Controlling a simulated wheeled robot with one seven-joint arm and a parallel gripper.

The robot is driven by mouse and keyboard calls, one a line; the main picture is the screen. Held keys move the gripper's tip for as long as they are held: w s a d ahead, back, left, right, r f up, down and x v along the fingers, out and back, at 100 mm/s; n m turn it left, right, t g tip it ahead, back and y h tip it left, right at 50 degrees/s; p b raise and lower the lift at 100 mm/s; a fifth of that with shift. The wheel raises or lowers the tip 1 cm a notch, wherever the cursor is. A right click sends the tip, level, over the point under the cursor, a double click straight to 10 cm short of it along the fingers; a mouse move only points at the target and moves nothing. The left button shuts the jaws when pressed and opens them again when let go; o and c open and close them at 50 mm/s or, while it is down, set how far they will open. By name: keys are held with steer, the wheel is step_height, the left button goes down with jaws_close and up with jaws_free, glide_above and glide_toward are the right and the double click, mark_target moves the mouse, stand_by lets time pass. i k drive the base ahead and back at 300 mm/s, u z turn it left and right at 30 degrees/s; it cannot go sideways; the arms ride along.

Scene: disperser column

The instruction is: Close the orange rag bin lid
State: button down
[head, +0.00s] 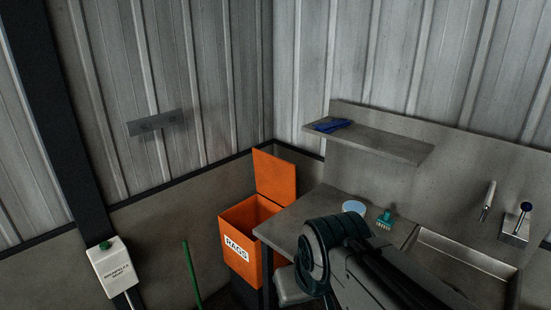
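The orange rag bin (238,241) stands in the corner, left of the grey bench. It has a white label reading RAGS on its front. Its orange lid (275,176) is raised and stands nearly upright at the back, so the bin's mouth is open. The bin's right side is partly hidden by the bench. My arm reaches in from the lower right, in front of the bench and sink. My gripper is not visible in this view.
The grey bench (287,221) beside the bin carries a pale round disc (353,208) and a green brush (384,219). A sink (463,263) is at right. A shelf (382,145) holds a blue item. A green pole (191,274) stands left of the bin.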

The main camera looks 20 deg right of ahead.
mark_target(276, 177)
steer(key=u, duration=0.45)
steer(key=i, duration=0.95)
steer(key=z, duration=0.45)
steer(key=i, duration=0.95)
steer(key=z, duration=0.85)
